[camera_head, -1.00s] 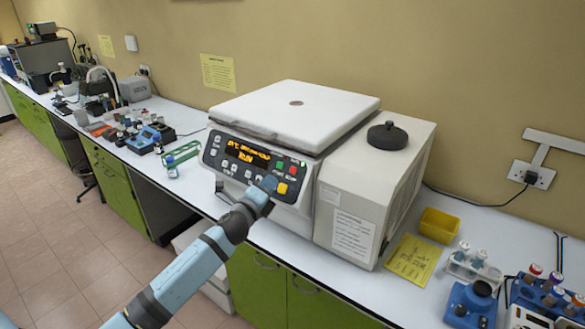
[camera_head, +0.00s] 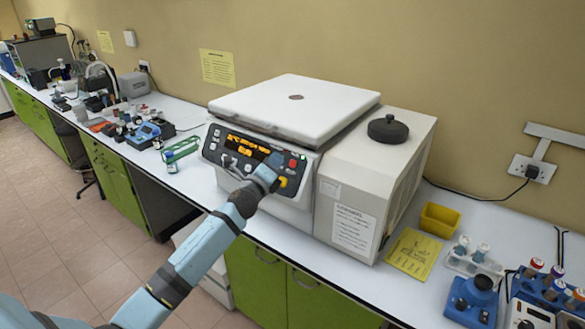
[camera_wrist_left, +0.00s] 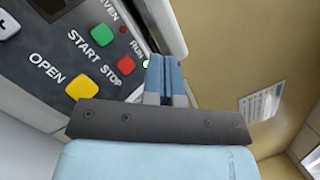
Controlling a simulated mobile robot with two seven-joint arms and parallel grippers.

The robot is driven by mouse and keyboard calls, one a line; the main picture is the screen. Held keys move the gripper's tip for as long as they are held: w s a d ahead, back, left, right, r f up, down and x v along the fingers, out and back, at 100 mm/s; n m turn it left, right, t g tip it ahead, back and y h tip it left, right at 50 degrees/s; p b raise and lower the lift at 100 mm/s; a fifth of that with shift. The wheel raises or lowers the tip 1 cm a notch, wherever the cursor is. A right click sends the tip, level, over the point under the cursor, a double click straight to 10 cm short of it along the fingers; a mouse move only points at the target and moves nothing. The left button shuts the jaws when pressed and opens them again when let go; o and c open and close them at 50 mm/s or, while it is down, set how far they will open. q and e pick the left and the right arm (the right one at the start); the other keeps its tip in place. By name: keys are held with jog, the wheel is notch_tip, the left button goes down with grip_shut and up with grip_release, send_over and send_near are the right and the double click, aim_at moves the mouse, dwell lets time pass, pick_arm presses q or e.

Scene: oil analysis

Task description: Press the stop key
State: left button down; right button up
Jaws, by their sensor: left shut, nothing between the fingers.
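The white centrifuge (camera_head: 330,135) stands on the bench with a dark, slanted control panel (camera_head: 215,150) and lit orange text. Its red STOP key (camera_head: 293,163) is visible just right of my left gripper (camera_head: 275,161). In the left wrist view the red key (camera_wrist_left: 127,65) lies left of my shut, empty left gripper (camera_wrist_left: 162,60), whose blue tips are near the RUN lamp (camera_wrist_left: 146,63). The green START key (camera_wrist_left: 101,34) is above left of the red key, and the yellow OPEN key (camera_wrist_left: 82,89) below left. Whether the tips touch the panel is unclear. My right gripper is out of view.
The centrifuge lid (camera_head: 295,102) is down. A green rack (camera_head: 181,148) stands left of the machine. A yellow bin (camera_head: 440,221), a yellow sheet (camera_head: 413,254) and tube racks (camera_head: 472,262) are to its right. The bench front has green cupboards.

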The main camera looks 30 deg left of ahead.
aim_at(293, 164)
pick_arm(q)
jog(key=w+f+b, duration=0.2)
jog(key=w, duration=0.1)
jog(key=shift+w+d+f, duration=0.15)
jog(key=shift+f, duration=0.05)
jog(key=shift+w, duration=0.2)
dwell(1.0)
jog(key=shift+w+f+b, duration=0.15)
jog(key=shift+b, duration=0.2)
dwell(0.5)
jog(key=shift+w+f, duration=0.1)
jog(key=shift+w, duration=0.15)
